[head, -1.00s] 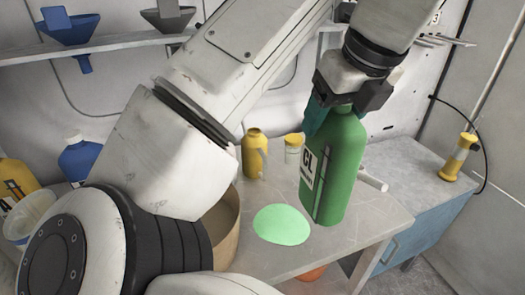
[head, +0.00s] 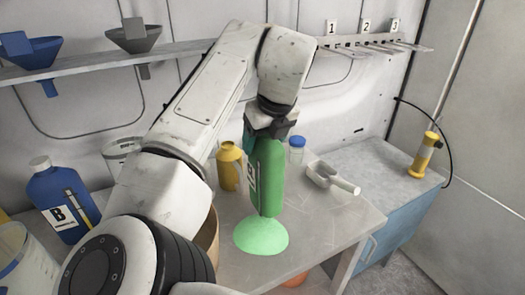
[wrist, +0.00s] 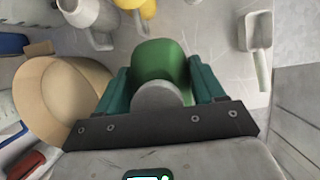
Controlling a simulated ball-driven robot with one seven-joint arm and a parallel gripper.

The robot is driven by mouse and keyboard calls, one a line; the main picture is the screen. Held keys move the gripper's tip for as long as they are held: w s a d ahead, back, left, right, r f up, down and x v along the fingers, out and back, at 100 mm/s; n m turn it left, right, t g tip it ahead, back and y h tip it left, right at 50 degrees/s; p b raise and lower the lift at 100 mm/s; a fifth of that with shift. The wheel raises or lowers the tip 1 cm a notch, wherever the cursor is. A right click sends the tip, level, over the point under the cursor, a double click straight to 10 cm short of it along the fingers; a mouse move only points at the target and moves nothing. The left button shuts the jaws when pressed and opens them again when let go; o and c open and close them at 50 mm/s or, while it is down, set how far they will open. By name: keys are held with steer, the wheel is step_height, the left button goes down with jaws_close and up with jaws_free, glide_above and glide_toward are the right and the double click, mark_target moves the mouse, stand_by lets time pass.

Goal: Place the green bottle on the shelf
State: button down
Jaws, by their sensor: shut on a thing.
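The green bottle (head: 266,180) hangs upright in my gripper (head: 268,135), with part of its white label showing. In the wrist view, the teal fingers of my gripper (wrist: 162,88) close on both sides of the bottle (wrist: 158,58) around its grey cap. In the head view, the bottle's base overlaps a pale green patch on the table; I cannot tell whether it touches. A grey shelf (head: 95,62) runs along the back wall at left and bears funnels. A narrow rack (head: 378,47) with tags 1, 2 and 3 is at back right.
The table (head: 325,220) holds a yellow bottle (head: 229,165), a blue-capped jar (head: 296,150), a metal scoop (head: 330,178) and a blue B jug (head: 62,200). A tan bucket (wrist: 60,95) stands left of my gripper. A blue cabinet (head: 395,215) at right has a mostly clear top.

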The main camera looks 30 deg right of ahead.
steer(key=shift+w+f, duration=0.45)
steer(key=shift+f, duration=1.55)
steer(key=c, duration=0.5)
jaws_free()
steer(key=shift+s+f, duration=0.1)
steer(key=o, duration=0.4)
